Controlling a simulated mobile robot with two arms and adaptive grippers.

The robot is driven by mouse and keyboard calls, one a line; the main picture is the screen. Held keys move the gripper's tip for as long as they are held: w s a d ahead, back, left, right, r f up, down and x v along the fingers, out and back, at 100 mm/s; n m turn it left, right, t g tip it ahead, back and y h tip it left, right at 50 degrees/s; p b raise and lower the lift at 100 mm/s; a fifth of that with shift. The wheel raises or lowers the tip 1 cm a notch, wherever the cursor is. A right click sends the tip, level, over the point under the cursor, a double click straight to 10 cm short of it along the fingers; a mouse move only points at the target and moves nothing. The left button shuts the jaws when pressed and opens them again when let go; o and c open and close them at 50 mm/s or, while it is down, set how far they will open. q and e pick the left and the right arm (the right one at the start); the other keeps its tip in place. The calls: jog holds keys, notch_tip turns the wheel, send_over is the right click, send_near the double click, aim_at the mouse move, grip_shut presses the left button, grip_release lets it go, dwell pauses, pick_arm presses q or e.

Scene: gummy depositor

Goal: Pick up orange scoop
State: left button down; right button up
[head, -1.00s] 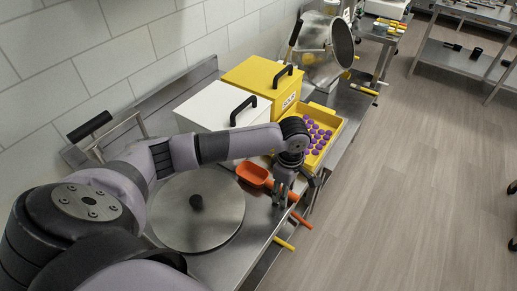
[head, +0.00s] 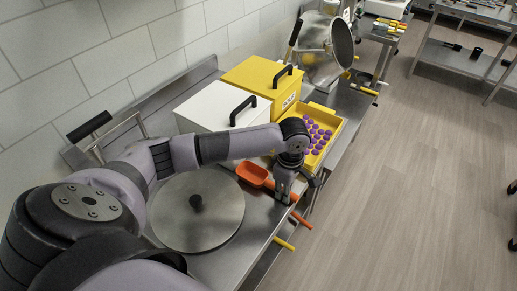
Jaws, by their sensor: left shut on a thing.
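The orange scoop (head: 253,174) lies on the metal counter, its bowl to the left and its handle running down to the right past the counter's front edge. My left gripper (head: 283,199) points down over the scoop's handle and is shut on it. The fingers hide part of the handle. I cannot tell whether the scoop is lifted off the counter. My right gripper is not in the head view.
A round metal lid (head: 197,211) with a black knob lies left of the scoop. Behind stand a white box (head: 208,108) and a yellow box (head: 252,78) with black handles. A yellow tray (head: 336,142) of purple gummies is beyond the gripper. A yellow handle (head: 284,243) sticks out at the front edge.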

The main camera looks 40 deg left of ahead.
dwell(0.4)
pick_arm(q)
jog(key=shift+r, duration=0.1)
jog(key=shift+w+r, duration=0.1)
jog(key=shift+r, duration=0.4)
notch_tip(320, 180, up, 19)
jog(key=b, duration=0.4)
jog(key=c, duration=2)
grip_release()
grip_shut()
